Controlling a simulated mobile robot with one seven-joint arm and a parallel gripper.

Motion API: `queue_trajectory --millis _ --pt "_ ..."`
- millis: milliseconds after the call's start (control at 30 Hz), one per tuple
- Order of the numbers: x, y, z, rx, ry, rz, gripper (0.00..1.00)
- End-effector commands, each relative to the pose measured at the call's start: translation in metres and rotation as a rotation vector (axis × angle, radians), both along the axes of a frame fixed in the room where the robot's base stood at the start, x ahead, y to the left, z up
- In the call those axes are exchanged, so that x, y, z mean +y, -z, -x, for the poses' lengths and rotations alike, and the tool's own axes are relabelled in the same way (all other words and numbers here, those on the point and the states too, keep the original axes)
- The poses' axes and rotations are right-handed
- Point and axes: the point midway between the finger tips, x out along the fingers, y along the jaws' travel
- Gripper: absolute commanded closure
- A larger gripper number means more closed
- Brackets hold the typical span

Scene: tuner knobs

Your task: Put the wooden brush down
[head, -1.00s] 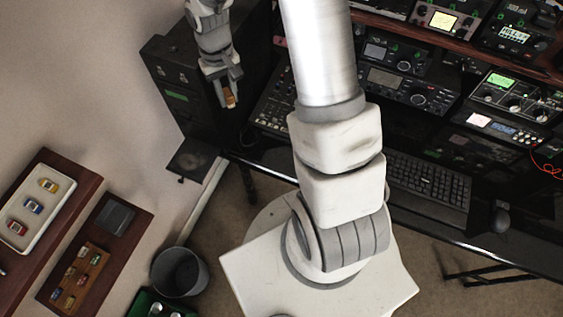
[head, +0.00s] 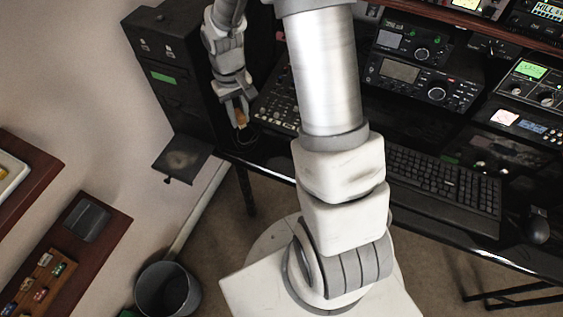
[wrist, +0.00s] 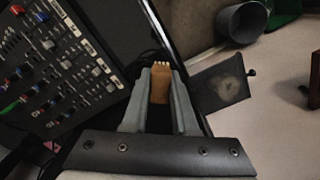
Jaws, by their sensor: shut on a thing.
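The wooden brush (wrist: 160,84) is a small tan-brown block with pale bristle tufts at its far end. It sits between the two fingers of my gripper (wrist: 160,92) in the wrist view, and they are shut on it. In the head view my gripper (head: 239,122) points down at the upper left of centre, with the brush (head: 240,114) showing as a small orange-brown patch. They are near the left end of the black desk (head: 262,158). I cannot tell whether the brush touches the desk.
A mixer panel (wrist: 50,60) with several knobs lies left of the gripper in the wrist view. A dark flat plate (head: 183,158) juts out beside the black cabinet (head: 165,62). A grey bin (head: 168,290) stands on the floor. A keyboard (head: 440,190) lies to the right.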

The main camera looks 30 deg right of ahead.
Motion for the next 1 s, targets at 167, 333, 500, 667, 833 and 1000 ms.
queue_trajectory --millis 167,333,500,667,833,1000 --pt "-0.04 0.009 0.02 0.003 -0.1 0.014 1.0" --pt "-0.08 0.016 0.048 0.012 -0.227 0.023 1.0" --pt "-0.115 0.024 0.083 0.021 -0.36 0.021 1.0" --pt "-0.139 0.032 0.115 0.025 -0.473 0.013 1.0" --pt "-0.153 0.036 0.139 0.024 -0.563 0.005 1.0" --pt "-0.156 0.039 0.149 0.024 -0.606 -0.001 1.0"
